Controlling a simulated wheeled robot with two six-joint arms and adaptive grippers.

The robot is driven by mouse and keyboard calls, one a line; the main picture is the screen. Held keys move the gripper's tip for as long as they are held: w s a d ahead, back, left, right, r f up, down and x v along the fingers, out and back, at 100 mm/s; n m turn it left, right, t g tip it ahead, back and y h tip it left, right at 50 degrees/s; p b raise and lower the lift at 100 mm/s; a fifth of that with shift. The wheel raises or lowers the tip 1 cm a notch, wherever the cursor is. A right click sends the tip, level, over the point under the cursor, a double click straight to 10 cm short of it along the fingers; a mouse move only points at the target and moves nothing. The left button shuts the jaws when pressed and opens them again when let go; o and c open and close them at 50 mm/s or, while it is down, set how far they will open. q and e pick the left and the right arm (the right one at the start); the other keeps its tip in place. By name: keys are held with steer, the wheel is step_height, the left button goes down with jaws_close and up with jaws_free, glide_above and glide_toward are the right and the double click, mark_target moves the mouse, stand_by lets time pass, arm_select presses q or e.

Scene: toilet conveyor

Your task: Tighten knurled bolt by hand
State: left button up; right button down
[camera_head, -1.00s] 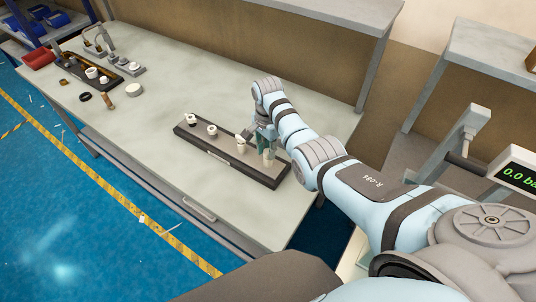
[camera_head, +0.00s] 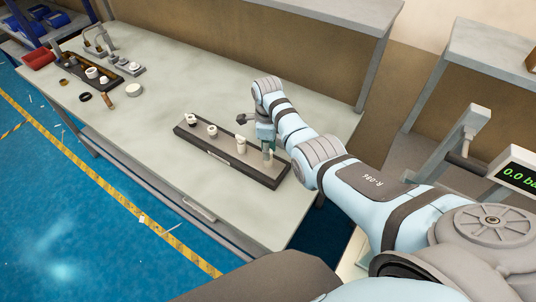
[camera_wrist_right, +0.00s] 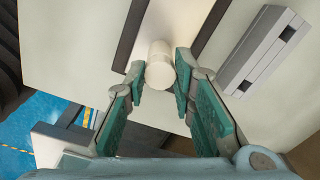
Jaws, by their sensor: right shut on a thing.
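A pale, cream-white cylindrical bolt head (camera_wrist_right: 159,66) stands between the green-padded fingertips of my right gripper (camera_wrist_right: 160,75) in the right wrist view. The fingers are shut on it from both sides; the knurling is too fine to make out. In the head view my right gripper (camera_head: 267,143) points down over the right end of a long dark fixture strip (camera_head: 220,158) on the table. The bolt's top is largely hidden there by the fingers. My left gripper is in neither view.
Other small pale fittings, among them one (camera_head: 240,145) close to my gripper, stand along the strip. A tray of parts (camera_head: 75,70) and loose pieces lie at the far left. A raised shelf (camera_head: 330,15) stands behind.

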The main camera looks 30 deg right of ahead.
steer(key=c, duration=1.7)
jaws_free()
steer(key=shift+w, duration=0.15)
steer(key=shift+r, duration=1.5)
steer(key=o, duration=0.6)
steer(key=c, duration=0.5)
